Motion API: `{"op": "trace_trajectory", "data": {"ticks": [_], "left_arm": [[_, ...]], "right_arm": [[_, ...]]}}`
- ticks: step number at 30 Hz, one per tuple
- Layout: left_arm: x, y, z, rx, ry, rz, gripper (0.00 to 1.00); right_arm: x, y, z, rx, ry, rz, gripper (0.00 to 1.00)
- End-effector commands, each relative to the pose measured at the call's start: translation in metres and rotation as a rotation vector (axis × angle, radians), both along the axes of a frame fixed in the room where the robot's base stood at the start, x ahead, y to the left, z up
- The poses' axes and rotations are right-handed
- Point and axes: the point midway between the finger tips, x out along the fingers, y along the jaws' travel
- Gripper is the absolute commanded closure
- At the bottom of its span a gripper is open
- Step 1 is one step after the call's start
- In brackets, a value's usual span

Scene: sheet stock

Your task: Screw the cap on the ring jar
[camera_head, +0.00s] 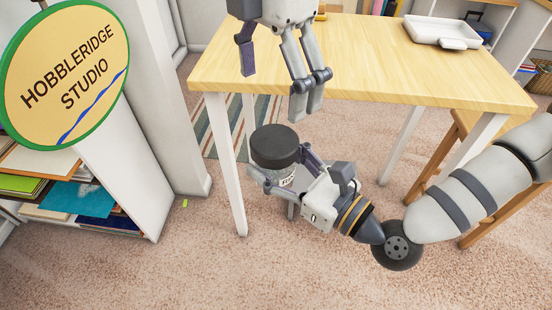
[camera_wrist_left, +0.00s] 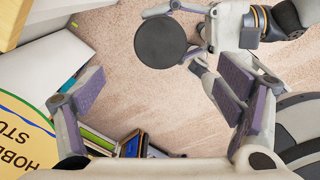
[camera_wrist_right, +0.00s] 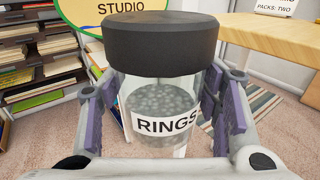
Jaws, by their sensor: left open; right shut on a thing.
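The ring jar (camera_wrist_right: 160,98) is clear, labelled RINGS and holds many small grey rings. It stands upright in my right gripper (camera_head: 289,172), whose fingers are shut on its sides; it is held in the air beside the table's front left leg. The wide dark cap (camera_head: 274,146) sits level on the jar's mouth. Whether its thread is engaged cannot be seen. The cap also shows from above in the left wrist view (camera_wrist_left: 160,41). My left gripper (camera_head: 277,92) is open and empty, above the cap and apart from it.
A wooden table (camera_head: 360,62) with white legs stands behind the jar, with a white tray (camera_head: 440,31) on it. A round Hobbleridge Studio sign (camera_head: 65,75) and a shelf of sheets (camera_head: 80,195) are at left. A wooden stool (camera_head: 440,160) is at right. Carpet in front is clear.

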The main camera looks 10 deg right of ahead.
Motion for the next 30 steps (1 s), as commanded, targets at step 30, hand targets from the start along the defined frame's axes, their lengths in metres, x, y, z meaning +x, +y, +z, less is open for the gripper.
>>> {"op": "trace_trajectory", "data": {"ticks": [30], "left_arm": [[0.106, 0.151, -0.183, 0.568, -0.421, -0.652, 0.14]], "right_arm": [[0.0, 0.0, 0.0, 0.001, -0.001, 0.0, 1.0]]}}
